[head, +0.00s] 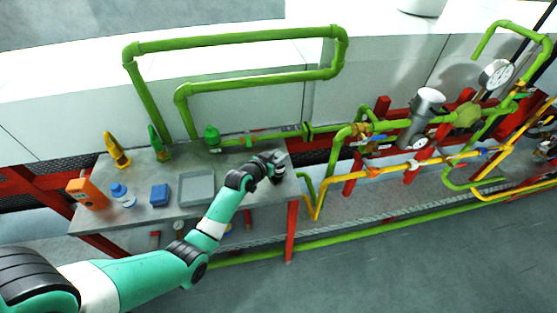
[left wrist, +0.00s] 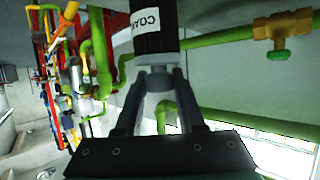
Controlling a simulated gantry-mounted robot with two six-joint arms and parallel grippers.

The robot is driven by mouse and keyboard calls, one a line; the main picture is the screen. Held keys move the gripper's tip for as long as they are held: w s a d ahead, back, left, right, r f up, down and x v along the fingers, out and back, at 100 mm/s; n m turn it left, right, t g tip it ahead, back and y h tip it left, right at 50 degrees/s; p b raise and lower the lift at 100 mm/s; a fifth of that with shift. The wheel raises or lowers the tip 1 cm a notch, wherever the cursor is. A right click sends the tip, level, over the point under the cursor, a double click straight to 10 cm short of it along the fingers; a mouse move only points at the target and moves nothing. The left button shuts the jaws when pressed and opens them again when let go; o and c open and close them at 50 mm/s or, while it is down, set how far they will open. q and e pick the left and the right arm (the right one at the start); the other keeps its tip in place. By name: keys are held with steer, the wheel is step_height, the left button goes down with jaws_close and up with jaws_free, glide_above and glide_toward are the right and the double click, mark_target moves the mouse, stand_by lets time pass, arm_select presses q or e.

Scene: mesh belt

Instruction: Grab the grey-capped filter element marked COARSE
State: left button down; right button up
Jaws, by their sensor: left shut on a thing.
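The filter element (left wrist: 155,40) shows in the left wrist view as a black cylinder with a white label reading "COA"; the rest of the word is cut off. Its grey cap end (left wrist: 158,60) is between the fingers of my left gripper (left wrist: 158,76), which is shut on it. In the head view my left gripper (head: 277,170) is at the right end of the grey table (head: 255,193). There the element is small and mostly hidden by the gripper. My right gripper is not in view.
On the table are a grey tray (head: 197,188), a blue box (head: 159,195), a blue-capped bottle (head: 122,195), an orange device (head: 87,191), a yellow item (head: 117,152) and a green item (head: 159,146). Green pipes (head: 240,40) rise behind. Yellow pipes (head: 400,164) run at right.

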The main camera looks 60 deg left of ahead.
arm_select(q)
step_height(320, 180, up, 3)
steer(key=shift+r+p, duration=0.15)
steer(key=shift+p, duration=0.5)
steer(key=s+d+r+p, duration=0.6)
steer(key=d+r, duration=0.3)
steer(key=d, duration=0.2)
steer(key=shift+v, duration=1)
